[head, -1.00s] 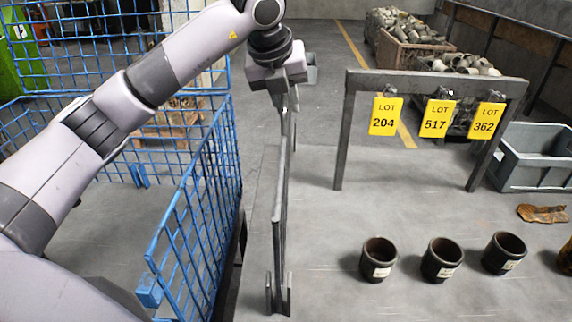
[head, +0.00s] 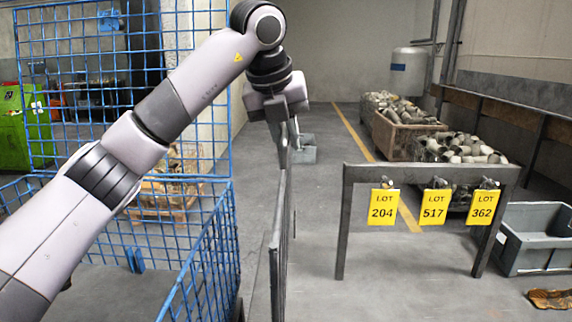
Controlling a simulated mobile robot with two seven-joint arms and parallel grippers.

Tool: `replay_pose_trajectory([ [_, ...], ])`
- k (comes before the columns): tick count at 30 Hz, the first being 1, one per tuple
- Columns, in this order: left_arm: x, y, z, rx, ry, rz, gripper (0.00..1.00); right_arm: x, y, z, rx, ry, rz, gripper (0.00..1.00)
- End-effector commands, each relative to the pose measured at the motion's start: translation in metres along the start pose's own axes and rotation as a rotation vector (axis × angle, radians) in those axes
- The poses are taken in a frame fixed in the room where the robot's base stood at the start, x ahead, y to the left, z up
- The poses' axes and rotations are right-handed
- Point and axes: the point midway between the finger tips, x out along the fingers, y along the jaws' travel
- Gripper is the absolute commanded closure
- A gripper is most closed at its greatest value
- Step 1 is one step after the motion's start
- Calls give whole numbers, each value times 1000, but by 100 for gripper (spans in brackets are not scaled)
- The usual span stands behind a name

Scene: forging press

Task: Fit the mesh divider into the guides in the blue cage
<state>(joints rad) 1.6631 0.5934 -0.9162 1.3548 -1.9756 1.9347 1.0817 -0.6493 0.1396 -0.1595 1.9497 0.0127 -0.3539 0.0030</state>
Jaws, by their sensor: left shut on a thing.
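The mesh divider (head: 278,235) is a thin grey panel, upright and seen almost edge-on, just right of the blue cage. Its lower end is out of the picture. My left gripper (head: 292,128) is shut on its upper part, with the fingers partly hidden by the wrist. The blue wire-mesh cage (head: 215,235) fills the left side, with a high back wall and a lower near side, partly behind my left arm. A gap of floor shows between divider and cage. I cannot make out the guides. My right gripper is out of view.
A grey metal frame (head: 430,172) with yellow lot tags stands to the right. A grey crate (head: 535,255) is beyond it, and bins of metal parts (head: 405,137) stand farther back. Floor between divider and frame is clear.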

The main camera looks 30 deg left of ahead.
Motion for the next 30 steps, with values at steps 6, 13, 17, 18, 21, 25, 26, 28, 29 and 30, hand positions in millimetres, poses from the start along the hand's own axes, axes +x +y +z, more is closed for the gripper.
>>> replay_pose_trajectory([
  [6, -49, -11, 20, 0, -5, -6, 100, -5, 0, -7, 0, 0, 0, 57],
  [13, -77, -17, 31, 0, -3, -4, 100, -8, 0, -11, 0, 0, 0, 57],
  [17, -86, -19, 35, 1, -3, -3, 100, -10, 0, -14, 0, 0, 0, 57],
  [18, -89, -20, 36, 1, -3, -3, 100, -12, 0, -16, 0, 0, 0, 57],
  [21, -96, -21, 39, 1, -3, -3, 100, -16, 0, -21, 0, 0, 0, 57],
  [25, -102, -22, 42, 1, -4, -3, 100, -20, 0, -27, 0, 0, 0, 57],
  [26, -104, -22, 42, 1, -4, -3, 100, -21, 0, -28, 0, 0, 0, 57],
  [28, -107, -23, 44, 1, -4, -3, 100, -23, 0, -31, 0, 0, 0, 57],
  [29, -108, -24, 44, 1, -4, -3, 100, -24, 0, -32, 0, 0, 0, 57],
  [30, -110, -24, 45, 1, -4, -3, 100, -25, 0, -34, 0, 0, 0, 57],
])
